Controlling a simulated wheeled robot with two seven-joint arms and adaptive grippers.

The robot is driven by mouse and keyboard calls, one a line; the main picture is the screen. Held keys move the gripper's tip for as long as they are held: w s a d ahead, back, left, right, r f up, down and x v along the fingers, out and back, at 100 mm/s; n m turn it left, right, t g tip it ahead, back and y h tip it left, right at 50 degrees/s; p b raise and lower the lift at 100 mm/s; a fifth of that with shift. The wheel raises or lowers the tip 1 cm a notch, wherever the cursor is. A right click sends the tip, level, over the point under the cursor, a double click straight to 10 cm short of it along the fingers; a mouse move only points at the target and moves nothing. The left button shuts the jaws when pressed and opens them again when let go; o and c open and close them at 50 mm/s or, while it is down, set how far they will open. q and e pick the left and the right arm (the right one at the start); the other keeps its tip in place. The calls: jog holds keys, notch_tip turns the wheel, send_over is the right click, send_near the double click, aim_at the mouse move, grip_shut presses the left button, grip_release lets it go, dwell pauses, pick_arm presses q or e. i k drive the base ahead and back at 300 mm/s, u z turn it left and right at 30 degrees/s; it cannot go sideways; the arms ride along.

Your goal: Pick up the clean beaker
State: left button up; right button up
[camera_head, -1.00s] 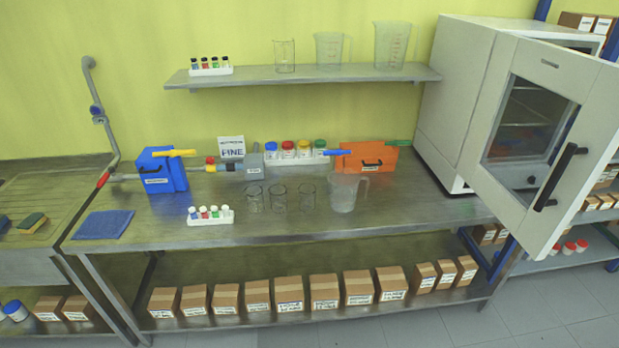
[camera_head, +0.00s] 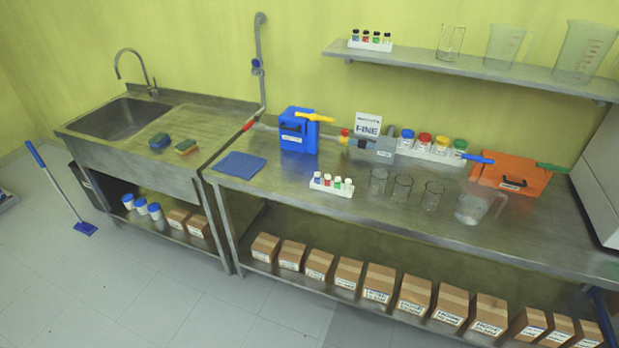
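Three small clear glass beakers stand in a row on the steel bench: a left one (camera_head: 378,181), a middle one (camera_head: 401,189) and a right one (camera_head: 433,196). Another glass beaker (camera_head: 450,42) stands on the wall shelf. I cannot tell from this view which beaker is clean. A larger clear jug with a handle (camera_head: 474,205) stands right of the row. Neither of my grippers shows in the view.
The steel bench (camera_head: 330,212) also holds a blue cloth (camera_head: 240,165), a white vial rack (camera_head: 332,184), a blue box (camera_head: 297,131) and an orange box (camera_head: 509,173). A sink (camera_head: 122,117) is at the left. The floor (camera_head: 150,290) in front is clear.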

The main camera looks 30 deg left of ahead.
aim_at(378, 180)
jog(key=u, duration=0.7)
jog(key=k, duration=0.45)
jog(key=u, duration=0.85)
jog(key=i, duration=2.2)
jog(key=z, duration=0.7)
